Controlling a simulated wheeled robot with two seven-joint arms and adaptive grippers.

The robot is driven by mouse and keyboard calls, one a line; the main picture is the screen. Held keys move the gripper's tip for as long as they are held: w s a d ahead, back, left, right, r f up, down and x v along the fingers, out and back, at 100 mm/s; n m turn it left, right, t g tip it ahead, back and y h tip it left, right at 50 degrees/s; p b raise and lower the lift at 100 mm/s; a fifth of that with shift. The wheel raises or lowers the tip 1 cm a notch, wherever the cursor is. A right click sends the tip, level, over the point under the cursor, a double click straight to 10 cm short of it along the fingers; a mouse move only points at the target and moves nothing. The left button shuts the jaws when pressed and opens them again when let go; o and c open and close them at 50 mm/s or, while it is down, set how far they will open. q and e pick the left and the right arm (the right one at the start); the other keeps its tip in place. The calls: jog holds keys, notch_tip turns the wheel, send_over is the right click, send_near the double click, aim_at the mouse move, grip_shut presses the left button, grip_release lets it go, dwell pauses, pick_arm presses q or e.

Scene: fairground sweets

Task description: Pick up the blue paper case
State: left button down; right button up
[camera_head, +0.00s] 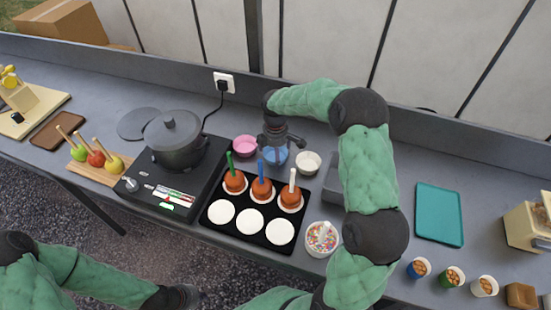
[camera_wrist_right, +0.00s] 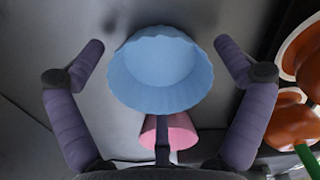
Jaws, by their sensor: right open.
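The blue paper case (camera_head: 275,160) sits on the grey counter behind the black tray, partly hidden under my right gripper (camera_head: 282,143). In the right wrist view the fluted, empty-looking blue case (camera_wrist_right: 158,75) lies between the two spread fingers of my right gripper (camera_wrist_right: 160,45). A gap shows on each side, so the fingers do not touch it. My left gripper (camera_head: 187,297) is low at the picture's bottom edge, away from the counter's objects; its fingers are too small and dark to read.
A pink case (camera_head: 245,142) and a cream case (camera_head: 308,158) stand close on either side. The black tray (camera_head: 237,232) with toffee apples is in front. A pot (camera_head: 174,142) on a hob stands left, a sprinkles bowl (camera_head: 321,241) front right. The back wall is close behind.

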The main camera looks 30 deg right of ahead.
jog(key=c, duration=0.8)
